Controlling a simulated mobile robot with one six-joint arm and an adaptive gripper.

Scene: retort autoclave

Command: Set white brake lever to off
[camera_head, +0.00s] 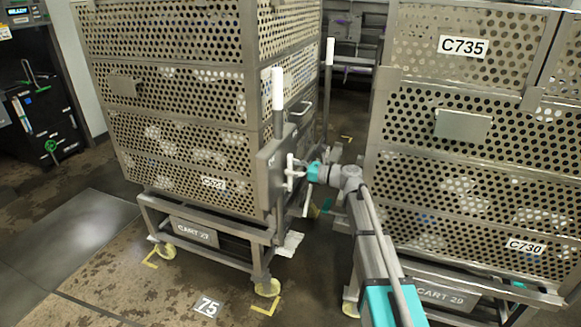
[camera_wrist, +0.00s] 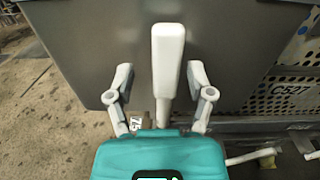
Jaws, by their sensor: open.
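The white brake lever (camera_wrist: 167,58) stands between my two open fingers in the wrist view, with a gap on each side. Its wide handle end points toward the top of the picture, and its lower part goes out of sight behind my gripper's teal body. My gripper (camera_wrist: 160,88) is open around it and holds nothing. In the head view my gripper (camera_head: 292,173) is at the grey metal panel (camera_head: 272,178) on the end of the left cart. There I cannot clearly tell the lever from my pale fingers.
The left perforated cart (camera_head: 185,120), marked CART 27, has two upright white-tipped posts (camera_head: 278,90) at its end. Another perforated cart (camera_head: 465,150), marked C735, stands close on the right. A narrow gap separates them. Open floor (camera_head: 110,275) lies at front left.

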